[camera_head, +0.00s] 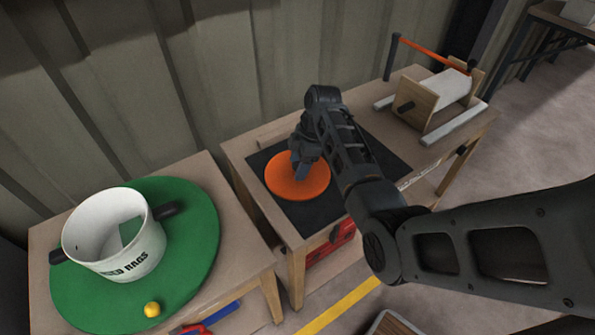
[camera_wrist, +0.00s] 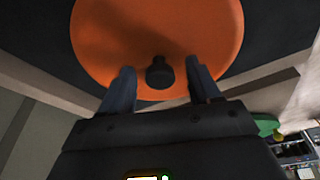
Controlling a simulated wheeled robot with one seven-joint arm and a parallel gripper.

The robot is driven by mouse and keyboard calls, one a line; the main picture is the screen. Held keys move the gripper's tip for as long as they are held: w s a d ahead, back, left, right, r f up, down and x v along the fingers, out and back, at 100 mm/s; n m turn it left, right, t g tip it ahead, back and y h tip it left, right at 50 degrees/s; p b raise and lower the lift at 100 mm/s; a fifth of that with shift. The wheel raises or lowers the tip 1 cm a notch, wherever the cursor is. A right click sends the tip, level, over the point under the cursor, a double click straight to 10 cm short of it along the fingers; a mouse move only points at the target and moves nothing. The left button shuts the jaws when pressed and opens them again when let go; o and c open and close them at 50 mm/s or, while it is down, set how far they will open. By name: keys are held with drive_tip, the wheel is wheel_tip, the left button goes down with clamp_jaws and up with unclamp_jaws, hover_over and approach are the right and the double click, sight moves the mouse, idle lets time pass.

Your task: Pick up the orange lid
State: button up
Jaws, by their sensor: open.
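The orange lid (camera_head: 284,181) is a flat round disc lying on a black mat on the wooden table in the head view. It also fills the upper middle of the wrist view (camera_wrist: 150,35), with a dark knob (camera_wrist: 159,73) on it. My gripper (camera_head: 300,174) is over the lid in the head view and hides part of it, including the knob. In the wrist view my gripper's two fingers (camera_wrist: 160,84) are apart, one on each side of the knob. I cannot tell whether either finger touches the knob or lid.
A white bucket (camera_head: 92,240) with dark handles stands on a green round board (camera_head: 195,250) at left, beside a yellow ball (camera_head: 152,309). The black mat (camera_head: 380,160) surrounds the lid. A wooden stand with a white roll (camera_head: 445,88) is at the table's far right. A corrugated wall is behind.

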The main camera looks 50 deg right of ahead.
drive_tip(key=shift+c, duration=0.2)
drive_tip(key=c, duration=1.1)
drive_tip(key=shift+r, duration=0.15)
